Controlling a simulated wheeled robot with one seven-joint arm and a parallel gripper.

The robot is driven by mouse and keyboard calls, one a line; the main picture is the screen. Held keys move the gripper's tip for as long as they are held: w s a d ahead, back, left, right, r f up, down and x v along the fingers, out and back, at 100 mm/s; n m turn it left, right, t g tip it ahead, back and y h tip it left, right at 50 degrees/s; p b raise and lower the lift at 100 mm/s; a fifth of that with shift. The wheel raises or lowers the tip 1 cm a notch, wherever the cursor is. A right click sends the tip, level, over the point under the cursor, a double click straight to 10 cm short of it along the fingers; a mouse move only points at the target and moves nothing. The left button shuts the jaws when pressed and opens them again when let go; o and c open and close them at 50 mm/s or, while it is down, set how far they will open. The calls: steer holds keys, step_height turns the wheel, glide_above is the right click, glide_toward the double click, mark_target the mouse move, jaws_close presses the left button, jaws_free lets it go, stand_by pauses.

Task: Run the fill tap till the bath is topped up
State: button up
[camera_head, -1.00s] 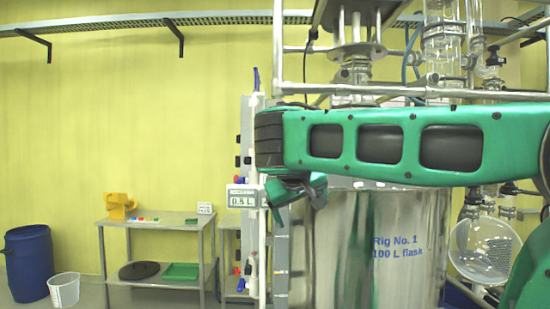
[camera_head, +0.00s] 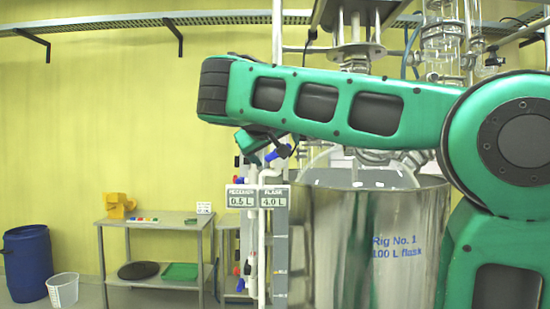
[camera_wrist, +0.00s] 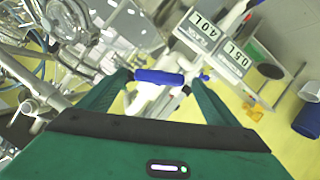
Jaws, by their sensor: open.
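A blue tap handle (camera_wrist: 158,77) on a white valve body shows in the wrist view, between the fingers of my gripper (camera_wrist: 158,86). The jaws are open, with a finger on either side of the handle; I cannot tell whether they touch it. In the head view my gripper (camera_head: 262,148) is at the blue handle (camera_head: 277,153), above the readouts. The steel bath (camera_head: 340,230), marked "Rig No. 1 100 L flask", stands to the right. The left readout (camera_head: 241,199) shows 0.5 L and the flask readout (camera_head: 272,198) shows 4.0 L. The water level is hidden.
White pipes (camera_head: 261,250) with more valves run down left of the bath. Glassware and metal rods (camera_head: 352,50) rise above it. A steel table (camera_head: 150,226) with a yellow object (camera_head: 119,205), a blue drum (camera_head: 29,262) and a bin stand left. Floor between is clear.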

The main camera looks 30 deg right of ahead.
steer(key=shift+x, duration=1.85)
steer(key=shift+c, duration=0.6)
steer(key=c, duration=0.9)
steer(key=shift+c, duration=0.2)
steer(key=m+t+y, duration=0.1)
steer(key=m, duration=0.1)
steer(key=shift+m+y, duration=0.4)
steer(key=shift+f+m+y, duration=0.1)
steer(key=shift+m+y, duration=0.4)
